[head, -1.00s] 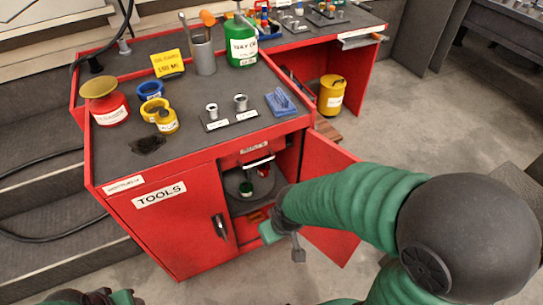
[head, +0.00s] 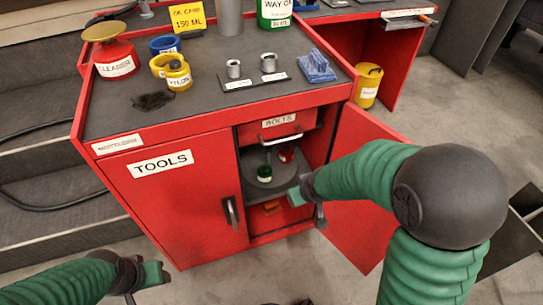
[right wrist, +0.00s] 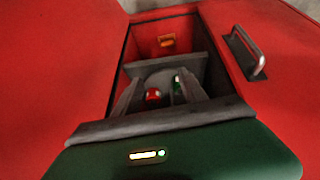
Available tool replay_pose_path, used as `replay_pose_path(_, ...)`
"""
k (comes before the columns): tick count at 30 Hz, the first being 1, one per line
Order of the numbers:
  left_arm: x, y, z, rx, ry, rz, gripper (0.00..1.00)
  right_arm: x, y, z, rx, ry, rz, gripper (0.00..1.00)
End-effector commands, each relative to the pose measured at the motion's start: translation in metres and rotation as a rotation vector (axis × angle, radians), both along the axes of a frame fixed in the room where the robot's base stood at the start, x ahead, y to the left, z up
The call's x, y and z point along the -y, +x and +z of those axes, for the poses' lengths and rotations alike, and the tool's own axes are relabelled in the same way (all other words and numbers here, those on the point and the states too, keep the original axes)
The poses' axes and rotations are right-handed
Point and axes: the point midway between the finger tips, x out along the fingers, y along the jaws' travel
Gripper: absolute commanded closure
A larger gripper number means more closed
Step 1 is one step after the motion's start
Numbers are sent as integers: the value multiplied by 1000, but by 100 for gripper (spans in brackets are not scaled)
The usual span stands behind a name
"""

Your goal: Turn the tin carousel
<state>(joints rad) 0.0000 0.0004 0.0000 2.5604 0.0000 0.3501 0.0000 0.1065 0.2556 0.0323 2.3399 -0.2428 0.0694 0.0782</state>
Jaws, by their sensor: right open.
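The tin carousel (head: 256,187) is a grey round tray inside the open compartment of the red cabinet. A green tin (head: 264,174) and a red tin (head: 286,155) stand on it. Both tins also show in the right wrist view, the red one (right wrist: 153,95) beside the green one (right wrist: 177,85). My right gripper (head: 308,207) is open and empty at the compartment's mouth, just right of the carousel and close to its front edge. Whether it touches the tray cannot be told. My left gripper (head: 143,286) is low at the left, away from the cabinet; its jaw gap is unclear.
The open red door (head: 360,190) stands right of the compartment, behind my right arm. The shut TOOLS door (head: 175,200) with its handle is on the left. The BOLTS drawer (head: 282,128) lies above the carousel, and an orange item (head: 271,207) sits below. Jars and sockets stand on top.

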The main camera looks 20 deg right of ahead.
Motion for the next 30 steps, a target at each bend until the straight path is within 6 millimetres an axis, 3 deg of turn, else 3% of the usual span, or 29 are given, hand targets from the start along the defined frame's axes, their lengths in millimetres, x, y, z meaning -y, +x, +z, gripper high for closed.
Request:
replay_pose_path(1, 0, 1, 3, 2, 0, 0, 50, 8, 28, -3, 52, -6, 20, 50)
replay_pose_path(6, 0, 0, 3, 1, 0, 0, 50, 25, 128, -20, 286, 21, 133, 50)
replay_pose_path(10, 0, 0, 3, 1, 0, 0, 50, 29, 188, -43, 481, 109, 249, 50)
replay_pose_path(13, 0, 0, 4, 1, 0, 0, 50, 28, 208, -56, 597, 190, 321, 50)
replay_pose_path(18, 0, 0, 1, 1, 0, 0, 50, 23, 217, -64, 672, 250, 376, 50)
replay_pose_path(30, 0, 0, -38, 1, 0, 0, 50, -2, 272, -92, 673, 250, 377, 50)
